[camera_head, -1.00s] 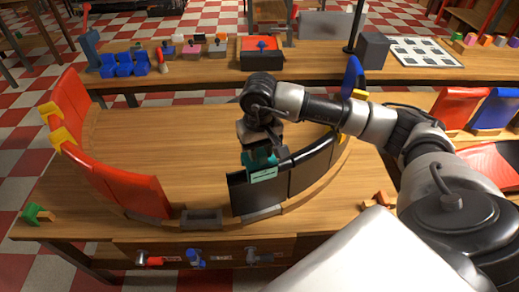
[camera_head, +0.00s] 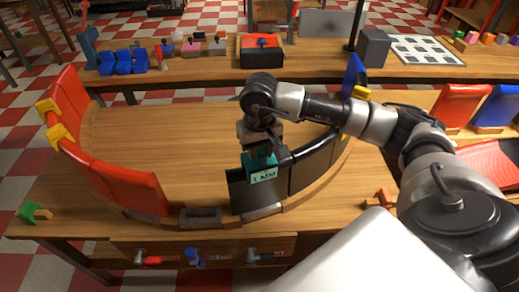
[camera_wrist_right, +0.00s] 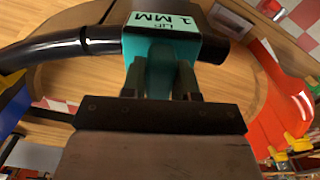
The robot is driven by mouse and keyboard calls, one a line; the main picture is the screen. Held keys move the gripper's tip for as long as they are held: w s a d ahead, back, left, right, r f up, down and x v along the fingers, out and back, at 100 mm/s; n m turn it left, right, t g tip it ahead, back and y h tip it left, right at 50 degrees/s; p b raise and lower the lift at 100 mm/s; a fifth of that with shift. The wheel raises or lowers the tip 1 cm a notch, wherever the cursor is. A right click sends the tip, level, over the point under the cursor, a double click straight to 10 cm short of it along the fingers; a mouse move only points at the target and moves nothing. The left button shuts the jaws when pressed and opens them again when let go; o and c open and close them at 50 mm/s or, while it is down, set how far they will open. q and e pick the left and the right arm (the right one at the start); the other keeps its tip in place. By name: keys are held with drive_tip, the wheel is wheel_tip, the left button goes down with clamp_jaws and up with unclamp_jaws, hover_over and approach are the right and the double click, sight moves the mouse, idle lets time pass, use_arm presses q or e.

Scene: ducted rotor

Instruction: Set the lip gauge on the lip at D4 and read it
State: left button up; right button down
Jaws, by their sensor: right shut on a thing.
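The black rounded lip (camera_wrist_right: 58,47) emerges on both sides of the gauge in the wrist view. The gauge is at the lip, but I cannot tell whether it is fully seated. No D4 mark is legible. My left gripper is out of view.
Red curved panels (camera_head: 125,185) with yellow clips stand on the left of the wooden table (camera_head: 190,145). A grey block (camera_head: 200,216) sits at the front gap. Blue bins (camera_head: 122,62) stand on the back bench. The table's middle is clear.

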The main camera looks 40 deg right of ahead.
drive_tip(key=shift+f, duration=0.15)
drive_tip(key=c, duration=0.8)
unclamp_jaws()
wheel_tip(320, 180, up, 11)
drive_tip(key=shift+f+b, duration=0.1)
drive_tip(key=shift+b, duration=1.1)
